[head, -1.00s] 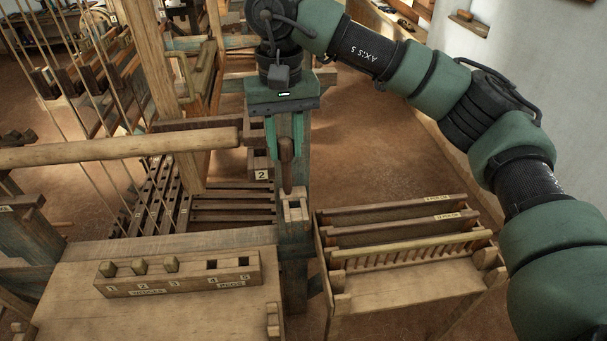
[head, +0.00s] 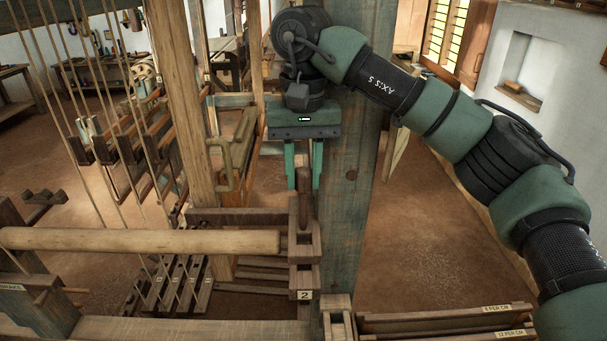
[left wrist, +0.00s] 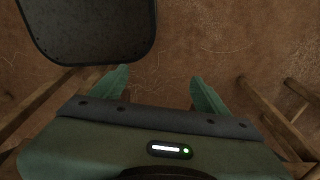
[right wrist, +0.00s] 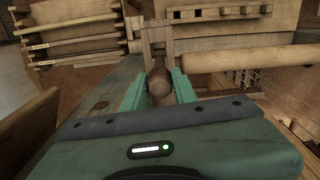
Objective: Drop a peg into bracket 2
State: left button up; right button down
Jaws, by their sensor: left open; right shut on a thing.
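My right gripper (head: 304,180) is shut on a brown wooden peg (head: 303,205), held upright with its rounded top between the fingers. The peg also shows in the right wrist view (right wrist: 160,82). Bracket 2 (head: 306,250), a dark wooden frame with a "2" label, is beside the blue-green post. The peg is in line with the bracket's upper part in the head view; I cannot tell whether its lower end is above or inside the opening. My left gripper (left wrist: 155,88) is open and empty over the brown floor in the left wrist view; it is outside the head view.
The blue-green post (head: 350,150) stands close behind the right gripper. A round wooden beam (head: 140,241) ends just left of the bracket. A pale slotted block (head: 338,318) and a reed rack (head: 440,322) are at the bottom. Open floor lies to the right.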

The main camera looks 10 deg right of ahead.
aim_at(304, 224)
jog(key=shift+s, duration=0.3)
pick_arm(q)
jog(key=s, duration=0.5)
pick_arm(e)
jog(key=shift+s+f, duration=0.4)
jog(key=shift+s, duration=0.4)
jog(key=shift+w+f+b, duration=0.3)
jog(key=shift+w+f, duration=0.1)
jog(key=shift+f, duration=0.35)
notch_tip(304, 224, down, 2)
jog(key=shift+w+b, duration=0.1)
jog(key=shift+b, duration=0.7)
jog(key=shift+f, duration=0.25)
jog(key=shift+f+b, duration=0.85)
jog(key=shift+f, duration=0.35)
jog(key=shift+f+b, duration=1.25)
jog(key=shift+f, duration=0.15)
pick_arm(q)
notch_tip(304, 224, down, 7)
jog(key=w, duration=0.2)
jog(key=shift+w+a, duration=0.15)
jog(key=shift+w, duration=0.1)
pick_arm(e)
jog(key=shift+f, duration=0.3)
pick_arm(q)
jog(key=shift+r, duration=0.1)
